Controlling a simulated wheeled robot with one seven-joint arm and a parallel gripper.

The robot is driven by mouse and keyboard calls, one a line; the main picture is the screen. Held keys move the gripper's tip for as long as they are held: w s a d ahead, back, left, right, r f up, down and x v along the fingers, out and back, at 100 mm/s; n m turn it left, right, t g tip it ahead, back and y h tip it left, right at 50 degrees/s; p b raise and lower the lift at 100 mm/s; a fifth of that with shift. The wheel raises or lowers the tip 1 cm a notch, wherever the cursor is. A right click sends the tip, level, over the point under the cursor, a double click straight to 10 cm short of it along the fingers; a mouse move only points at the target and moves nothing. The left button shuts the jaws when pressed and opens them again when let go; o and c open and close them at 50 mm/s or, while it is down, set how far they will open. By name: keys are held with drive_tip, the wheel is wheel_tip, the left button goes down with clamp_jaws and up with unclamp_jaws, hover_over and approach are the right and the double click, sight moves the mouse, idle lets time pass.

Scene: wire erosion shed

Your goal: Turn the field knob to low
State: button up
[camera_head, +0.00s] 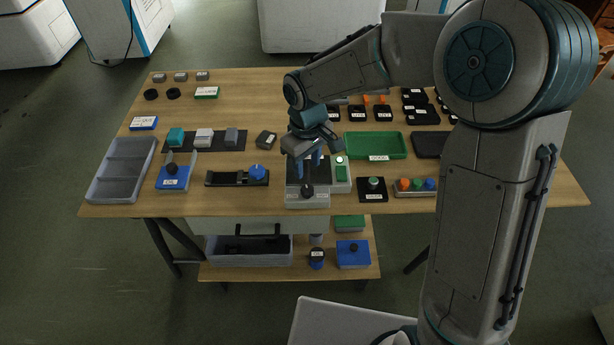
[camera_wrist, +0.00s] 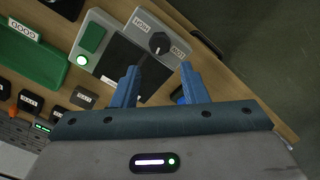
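The field knob (camera_head: 307,191) is a black round knob on the front of a light grey box (camera_head: 322,203). In the wrist view the knob (camera_wrist: 159,43) sits between a HIGH label (camera_wrist: 140,26) and a LOW label (camera_wrist: 178,51); I cannot clearly tell where it points. My gripper (camera_head: 309,160) hangs over the box's dark plate, behind the knob in the head view. In the wrist view my gripper (camera_wrist: 158,76) has its two blue fingers apart with nothing held between them. The knob lies beyond the fingertips, apart from them.
The box also has a green button (camera_head: 341,173) and a lit green lamp (camera_head: 339,158). A green tray (camera_head: 376,146) stands behind right. A black fixture with a blue knob (camera_head: 240,178) is at left.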

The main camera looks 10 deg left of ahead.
wheel_tip(320, 180, up, 5)
drive_tip(key=shift+f, duration=0.1)
idle(0.3)
